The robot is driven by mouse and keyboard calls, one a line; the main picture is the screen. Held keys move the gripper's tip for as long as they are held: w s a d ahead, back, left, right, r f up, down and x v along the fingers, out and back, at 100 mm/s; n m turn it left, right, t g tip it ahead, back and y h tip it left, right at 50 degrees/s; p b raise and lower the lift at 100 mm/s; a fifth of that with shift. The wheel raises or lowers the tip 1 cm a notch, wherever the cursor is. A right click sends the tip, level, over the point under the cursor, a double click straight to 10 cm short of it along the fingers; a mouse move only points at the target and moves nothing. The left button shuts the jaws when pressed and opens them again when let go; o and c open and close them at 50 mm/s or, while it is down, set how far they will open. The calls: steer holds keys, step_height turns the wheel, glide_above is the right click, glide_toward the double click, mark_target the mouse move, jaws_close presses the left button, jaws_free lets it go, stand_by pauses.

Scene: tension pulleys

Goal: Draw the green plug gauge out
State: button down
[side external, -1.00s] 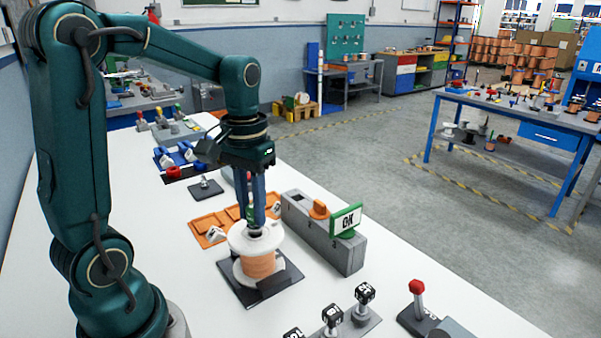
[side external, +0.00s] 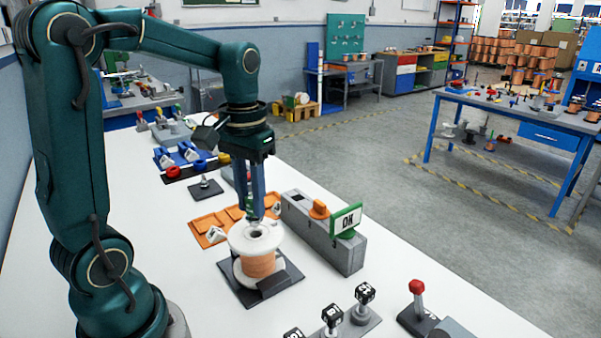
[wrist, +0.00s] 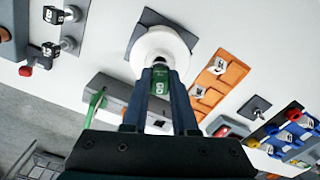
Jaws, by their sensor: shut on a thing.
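The green plug gauge (wrist: 159,84) is held upright between the fingers of my gripper (wrist: 160,76), with white lettering on its handle. In the side view my gripper (side external: 259,214) is shut on it, with the fingertips just above and behind the spool's top flange as pictured. Only a bit of green shows between the fingers there. The spool (side external: 258,264), with white flanges and copper-coloured winding, stands upright on a dark base plate (side external: 228,272). A dark open bore shows in its top. The gauge's lower end is mostly hidden by the fingers.
A grey box (side external: 330,243) with an orange knob and a green-framed "OK" sign (side external: 346,219) stands close right of the spool. Orange trays (side external: 206,223) lie behind it. Several black-topped posts (side external: 364,294) and a red-knobbed lever (side external: 417,297) stand in front.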

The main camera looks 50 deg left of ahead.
steer(key=shift+r, duration=0.1)
steer(key=shift+r, duration=1.95)
